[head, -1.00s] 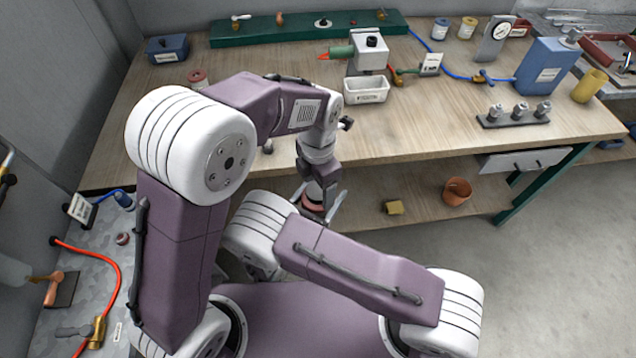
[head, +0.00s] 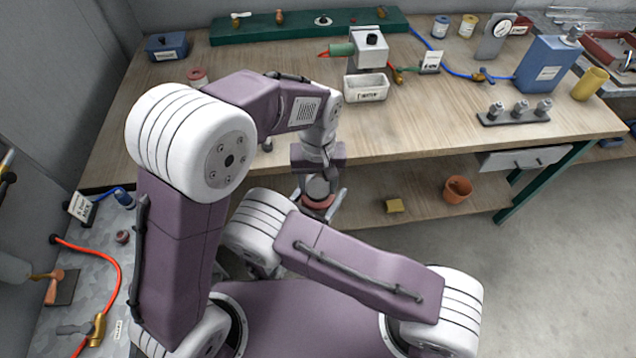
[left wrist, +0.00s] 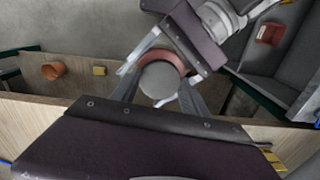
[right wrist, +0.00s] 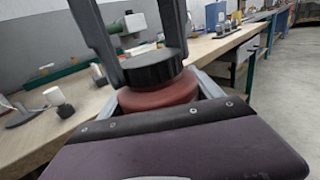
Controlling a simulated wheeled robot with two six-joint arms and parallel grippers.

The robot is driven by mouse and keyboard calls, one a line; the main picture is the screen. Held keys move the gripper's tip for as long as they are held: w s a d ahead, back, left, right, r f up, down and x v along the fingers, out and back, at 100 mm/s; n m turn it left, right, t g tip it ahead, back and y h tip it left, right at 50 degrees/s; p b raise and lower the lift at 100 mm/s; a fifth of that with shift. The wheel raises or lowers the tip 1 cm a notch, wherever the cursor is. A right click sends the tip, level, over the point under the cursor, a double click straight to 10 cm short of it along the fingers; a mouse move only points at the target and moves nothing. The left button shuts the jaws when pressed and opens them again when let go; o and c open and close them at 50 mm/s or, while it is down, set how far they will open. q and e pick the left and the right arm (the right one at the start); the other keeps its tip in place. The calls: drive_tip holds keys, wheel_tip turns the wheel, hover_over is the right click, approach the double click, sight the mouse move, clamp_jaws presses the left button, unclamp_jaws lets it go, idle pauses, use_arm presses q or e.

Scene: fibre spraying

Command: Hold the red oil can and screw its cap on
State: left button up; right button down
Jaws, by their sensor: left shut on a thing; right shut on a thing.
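The red oil can (head: 318,202) shows as a small red rim below my left gripper (head: 319,184) in the head view. In the right wrist view the can (right wrist: 157,98) sits between the fingers of my right gripper (right wrist: 158,95), which is shut on it. The dark round cap (right wrist: 153,68) is directly on top of the can, between the left gripper's fingers coming down from above. In the left wrist view the cap (left wrist: 159,80) looks grey, with the can's red edge behind it. My left gripper is shut on the cap. Whether the thread is tight cannot be seen.
The workbench (head: 420,140) stands behind the grippers. A white bin (head: 366,88), a blue can (head: 548,65) and a yellow cup (head: 590,84) are on it. An orange pot (head: 457,189) and a yellow block (head: 394,205) lie on the lower shelf. The floor at right is clear.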

use_arm(q)
drive_tip(key=m, duration=1.3)
drive_tip(key=shift+m, duration=0.4)
drive_tip(key=m, duration=0.6)
drive_tip(key=shift+m, duration=0.3)
drive_tip(key=m, duration=0.6)
drive_tip(key=shift+w, duration=0.1)
drive_tip(key=m, duration=0.3)
drive_tip(key=shift+m, duration=0.3)
drive_tip(key=o, duration=1.6)
drive_tip(key=shift+c, duration=0.2)
drive_tip(key=shift+r, duration=2.2)
